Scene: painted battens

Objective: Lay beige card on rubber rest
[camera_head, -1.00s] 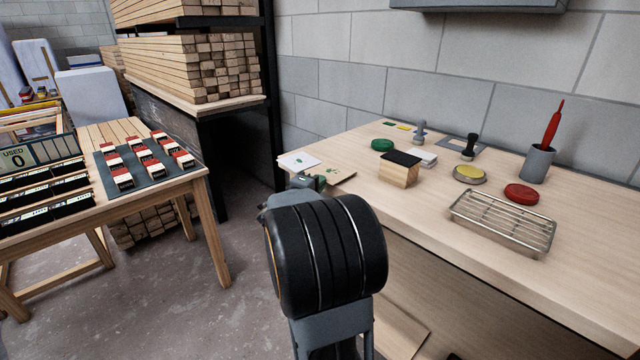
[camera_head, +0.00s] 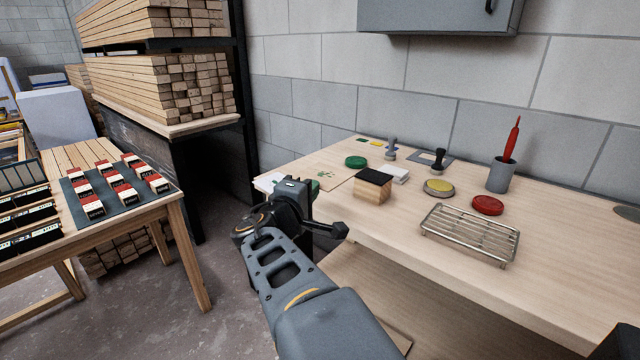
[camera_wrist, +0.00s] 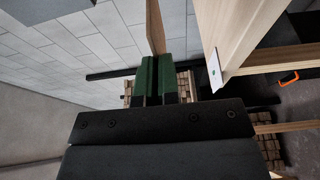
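The beige card (camera_head: 328,173), with small green marks, is in my gripper (camera_head: 300,187) and stands out beyond it over the left end of the workbench. In the wrist view the card (camera_wrist: 155,27) shows nearly edge-on as a tan strip between the green fingers of my gripper (camera_wrist: 155,82). Part of the card is hidden by the fingers. A small wooden block with a black top (camera_head: 373,184), which looks like the rubber rest, stands on the bench just right of the card. Its black top is bare.
A white card (camera_head: 266,182) lies at the bench's left end. A cabinet (camera_head: 440,16) hangs above.

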